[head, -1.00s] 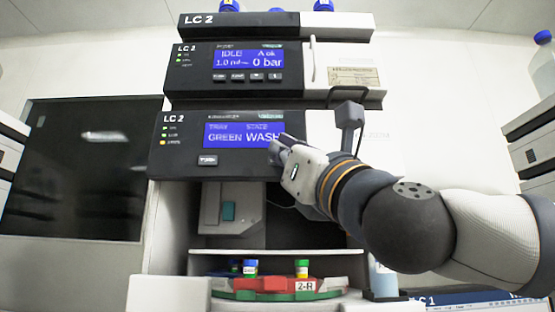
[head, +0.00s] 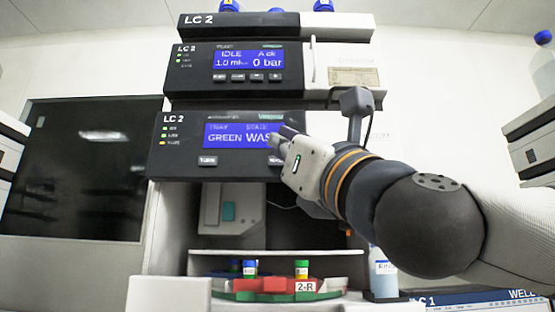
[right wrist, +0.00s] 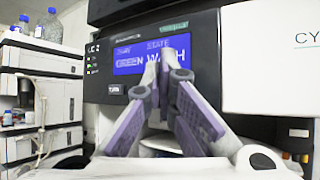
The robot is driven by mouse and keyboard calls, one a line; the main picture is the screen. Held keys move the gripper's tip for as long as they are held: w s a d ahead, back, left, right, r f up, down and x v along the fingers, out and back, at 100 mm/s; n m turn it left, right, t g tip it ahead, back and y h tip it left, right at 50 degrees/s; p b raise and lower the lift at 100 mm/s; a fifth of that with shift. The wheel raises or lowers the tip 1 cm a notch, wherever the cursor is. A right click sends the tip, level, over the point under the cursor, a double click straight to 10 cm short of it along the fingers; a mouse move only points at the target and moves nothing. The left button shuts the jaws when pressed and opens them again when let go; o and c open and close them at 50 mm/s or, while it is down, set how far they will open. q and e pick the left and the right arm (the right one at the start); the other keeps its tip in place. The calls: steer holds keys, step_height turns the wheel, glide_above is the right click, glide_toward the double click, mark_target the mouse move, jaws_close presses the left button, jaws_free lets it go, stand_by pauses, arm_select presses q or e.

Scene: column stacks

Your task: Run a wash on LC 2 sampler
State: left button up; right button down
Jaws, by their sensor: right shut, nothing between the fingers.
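The LC 2 sampler (head: 170,165) is the lower dark panel in the head view. Its blue screen (head: 222,134) reads TRAY GREEN and STATE WASH, with the last letters partly covered in the head view. The wrist view shows this screen (right wrist: 128,60) too. A button (head: 207,160) sits below the screen at left, and a second button (head: 275,160) shows partly beside my gripper. Its third status light is amber. My right gripper (head: 277,136) is shut and empty, its tips in front of the screen's right end; contact cannot be told. My left gripper is not in view.
Above is another LC 2 module whose screen (head: 248,59) reads IDLE and 0 bar. Below, a sample tray (head: 262,295) marked 2-R holds capped vials. A bottle (head: 383,275) stands at right. A dark glass panel (head: 75,165) is at left.

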steer(key=s, duration=0.4)
stand_by(0.8)
